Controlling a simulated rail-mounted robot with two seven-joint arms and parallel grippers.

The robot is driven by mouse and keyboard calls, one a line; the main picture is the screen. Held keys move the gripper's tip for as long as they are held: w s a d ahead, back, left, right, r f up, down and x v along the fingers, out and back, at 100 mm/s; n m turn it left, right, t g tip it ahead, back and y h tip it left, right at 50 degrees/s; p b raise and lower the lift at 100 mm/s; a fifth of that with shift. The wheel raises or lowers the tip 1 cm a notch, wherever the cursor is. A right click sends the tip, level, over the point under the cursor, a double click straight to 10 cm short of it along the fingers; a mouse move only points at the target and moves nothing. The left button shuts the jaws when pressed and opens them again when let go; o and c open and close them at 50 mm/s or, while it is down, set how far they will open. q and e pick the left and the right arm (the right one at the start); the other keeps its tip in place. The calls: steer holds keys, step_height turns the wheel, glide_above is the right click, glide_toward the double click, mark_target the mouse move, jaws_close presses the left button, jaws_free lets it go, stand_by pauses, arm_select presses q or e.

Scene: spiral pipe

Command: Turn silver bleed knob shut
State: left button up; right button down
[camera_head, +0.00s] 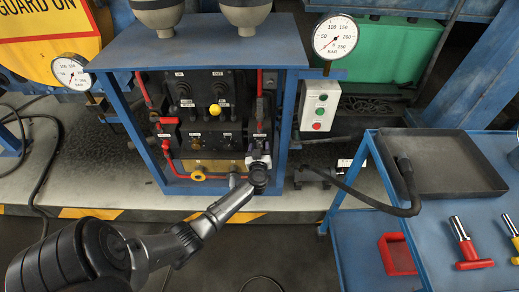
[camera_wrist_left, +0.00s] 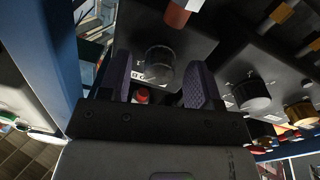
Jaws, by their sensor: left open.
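My left gripper (camera_head: 259,160) is at the lower right part of the blue-framed valve panel, with its arm coming in from the lower left. In the left wrist view its two dark fingers (camera_wrist_left: 162,78) are apart. In the head view the gripper hides this knob. My right gripper is not in view.
Several black knobs and a yellow knob (camera_head: 215,109) sit on the panel, with red pipes around. The blue frame (camera_head: 284,120) is close to my gripper's right. A button box (camera_head: 320,105) hangs right of it. A blue cart with a grey tray (camera_head: 475,182) stands at right.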

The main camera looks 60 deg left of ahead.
arm_select(q)
steer(key=c, duration=0.9)
steer(key=shift+c, duration=0.2)
